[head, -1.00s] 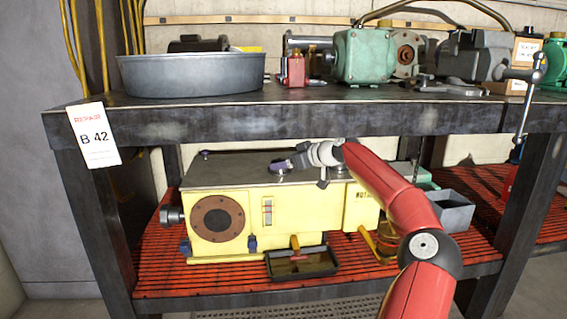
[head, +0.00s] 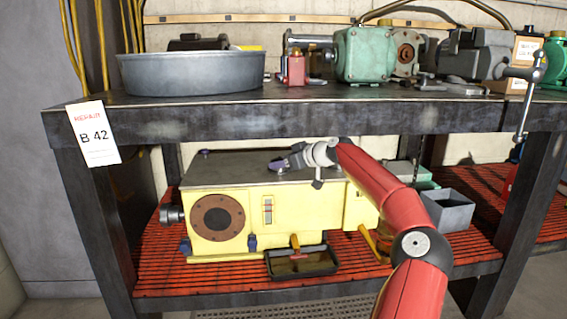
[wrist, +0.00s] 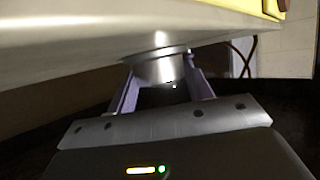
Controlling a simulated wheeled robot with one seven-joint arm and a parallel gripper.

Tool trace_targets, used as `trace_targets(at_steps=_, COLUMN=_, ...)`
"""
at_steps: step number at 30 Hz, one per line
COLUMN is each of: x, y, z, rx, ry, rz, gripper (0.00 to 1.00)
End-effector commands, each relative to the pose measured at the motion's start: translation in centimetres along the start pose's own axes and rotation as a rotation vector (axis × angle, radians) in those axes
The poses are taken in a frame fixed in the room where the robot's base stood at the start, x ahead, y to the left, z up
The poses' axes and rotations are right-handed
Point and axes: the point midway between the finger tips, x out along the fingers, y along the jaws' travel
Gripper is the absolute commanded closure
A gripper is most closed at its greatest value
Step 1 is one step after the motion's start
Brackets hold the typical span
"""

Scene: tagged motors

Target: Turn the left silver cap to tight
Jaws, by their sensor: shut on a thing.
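The yellow motor (head: 295,208) stands on the lower shelf with a grey top plate (head: 235,168). In the wrist view a round silver cap (wrist: 158,70) sits against the grey plate, between the two purple fingers of my gripper (wrist: 155,80). My gripper is shut on this cap, one finger on each side. In the head view my gripper (head: 278,165) is at the plate's middle, and the cap is largely hidden there by the fingers. How far the cap is turned cannot be told.
The thick upper shelf edge (head: 300,118) runs close above my wrist. A black tray (head: 302,270) lies in front of the motor, and a grey bin (head: 448,212) stands to the right. A small dark purple fitting (head: 204,152) is at the plate's back left corner.

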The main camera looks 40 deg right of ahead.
Motion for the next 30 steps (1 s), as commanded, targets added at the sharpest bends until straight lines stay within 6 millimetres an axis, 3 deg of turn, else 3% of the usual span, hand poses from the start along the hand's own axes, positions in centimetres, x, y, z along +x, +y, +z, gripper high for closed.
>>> trace_targets(at_steps=8, x=0.1, y=-0.2, z=0.3, rx=0.032, ry=-0.002, rz=0.095, gripper=0.72)
trace_targets(at_steps=30, x=0.2, y=-1.1, z=-0.3, rx=0.222, ry=0.0, rz=0.553, gripper=0.72)
